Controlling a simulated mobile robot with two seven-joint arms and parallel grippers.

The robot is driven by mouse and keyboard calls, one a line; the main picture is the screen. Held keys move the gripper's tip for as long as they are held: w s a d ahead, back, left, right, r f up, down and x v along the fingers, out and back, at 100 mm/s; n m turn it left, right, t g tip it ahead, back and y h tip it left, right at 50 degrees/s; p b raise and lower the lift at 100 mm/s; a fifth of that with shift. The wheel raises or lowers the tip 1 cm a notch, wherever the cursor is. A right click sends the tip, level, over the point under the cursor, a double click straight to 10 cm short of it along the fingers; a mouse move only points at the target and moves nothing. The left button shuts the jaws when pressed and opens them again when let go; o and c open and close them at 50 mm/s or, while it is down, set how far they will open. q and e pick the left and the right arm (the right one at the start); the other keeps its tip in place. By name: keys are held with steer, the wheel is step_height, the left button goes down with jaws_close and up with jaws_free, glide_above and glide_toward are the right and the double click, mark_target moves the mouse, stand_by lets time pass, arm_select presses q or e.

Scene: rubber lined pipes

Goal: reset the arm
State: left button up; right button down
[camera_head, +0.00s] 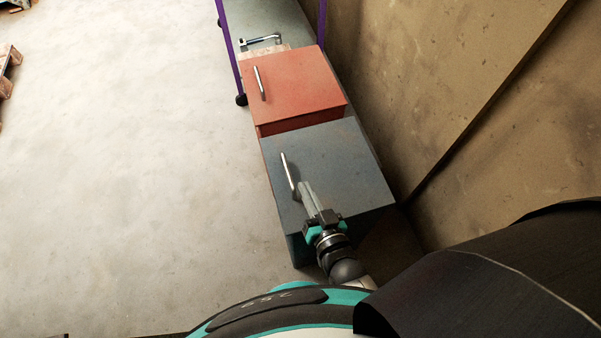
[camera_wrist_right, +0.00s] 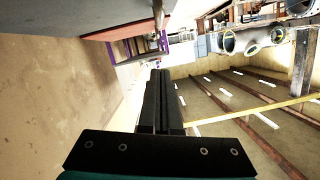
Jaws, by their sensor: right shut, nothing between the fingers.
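My right gripper (camera_head: 306,192) reaches out over the near grey cabinet (camera_head: 335,165), beside the lower end of its silver handle (camera_head: 289,177). Its two long fingers are shut together with nothing between them. I cannot tell whether the fingers touch the handle or the cabinet. In the right wrist view the closed fingers (camera_wrist_right: 160,78) point away from the camera, with no object at their tips. My left gripper is in neither view.
A red cabinet (camera_head: 297,85) with a silver handle stands behind the grey one. Purple posts (camera_head: 230,50) rise beyond it. A brown wall (camera_head: 430,75) stands close on the right. Open concrete floor (camera_head: 120,170) lies on the left. The wrist view shows large grey pipes (camera_wrist_right: 238,42).

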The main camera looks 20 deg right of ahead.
steer(key=shift+v, duration=0.8)
steer(key=s+d+r+n+g+h, duration=0.1)
steer(key=s+d+r+n+g, duration=0.4)
steer(key=s+r+g, duration=0.55)
step_height(320, 180, down, 24)
steer(key=s+d+g, duration=0.1)
steer(key=g, duration=0.2)
steer(key=s+d+f, duration=0.3)
steer(key=s+f, duration=0.8)
steer(key=s, duration=0.4)
steer(key=shift+f+g+h, duration=0.3)
steer(key=shift+f+g, duration=0.05)
steer(key=shift+g, duration=0.1)
